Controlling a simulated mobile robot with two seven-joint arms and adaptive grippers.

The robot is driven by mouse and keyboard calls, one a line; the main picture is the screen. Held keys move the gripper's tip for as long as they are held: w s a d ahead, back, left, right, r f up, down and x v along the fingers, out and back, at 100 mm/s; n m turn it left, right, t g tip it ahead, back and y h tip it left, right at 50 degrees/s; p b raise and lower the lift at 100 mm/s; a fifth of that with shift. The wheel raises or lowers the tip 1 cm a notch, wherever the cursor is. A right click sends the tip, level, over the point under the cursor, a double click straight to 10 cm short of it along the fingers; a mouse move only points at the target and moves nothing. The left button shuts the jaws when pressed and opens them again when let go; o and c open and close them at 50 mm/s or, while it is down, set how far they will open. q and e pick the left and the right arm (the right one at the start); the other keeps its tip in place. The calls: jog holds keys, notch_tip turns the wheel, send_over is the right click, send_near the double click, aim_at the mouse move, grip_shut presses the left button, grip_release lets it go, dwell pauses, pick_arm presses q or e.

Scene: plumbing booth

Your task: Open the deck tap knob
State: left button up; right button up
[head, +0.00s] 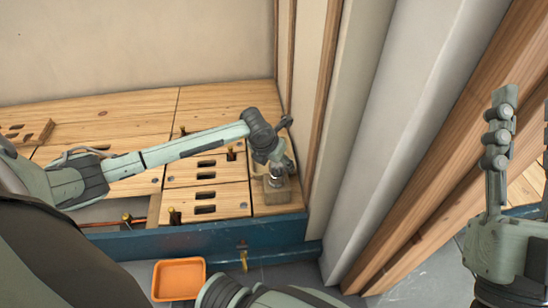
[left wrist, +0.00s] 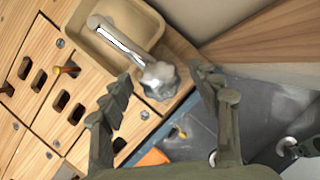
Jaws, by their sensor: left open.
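The deck tap knob (left wrist: 158,82) is a silvery faceted knob. In the left wrist view it appears between my two fingers, with no contact visible. The tap's pale spout (left wrist: 112,34) runs from it over a tan basin (left wrist: 146,12). In the head view the tap's metal body (head: 276,181) stands on a block at the bench's right end, partly hidden by my left gripper (head: 277,156) just above it. My left gripper is open and empty, and its fingers also show in the left wrist view (left wrist: 160,76). My right gripper (head: 498,128) is raised at the right edge, its jaw opening unclear.
The wooden bench (head: 217,97) has slotted panels and several small brass valves. A blue beam (head: 200,238) runs along its front. An orange tray (head: 179,279) lies on the floor below. A wall and wooden post (head: 322,90) stand close to the tap's right.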

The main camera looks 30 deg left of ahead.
pick_arm(q)
jog(key=v, duration=1.1)
jog(key=shift+s+r, duration=0.2)
jog(key=shift+r, duration=0.05)
